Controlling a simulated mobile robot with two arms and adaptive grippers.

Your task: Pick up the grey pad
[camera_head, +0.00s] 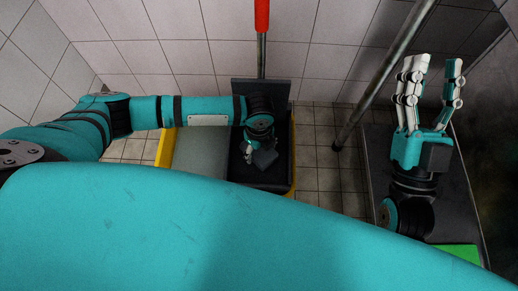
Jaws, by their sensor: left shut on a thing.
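The grey pad (265,160) is a small dark grey piece at the end of my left gripper (254,153). My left gripper points down into the black bin (277,180) and is shut on the pad. The arm and wrist hide part of the grip, and I cannot tell whether the pad touches the bin floor. My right gripper (432,78) is at the right, pointing up, with its fingers spread apart and empty.
A grey flat surface (200,153) with a yellow edge (165,147) lies left of the bin. A red-handled rod (262,15) stands behind it. A slanted metal pole (385,70) stands between bin and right gripper. A green patch (461,252) is at lower right.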

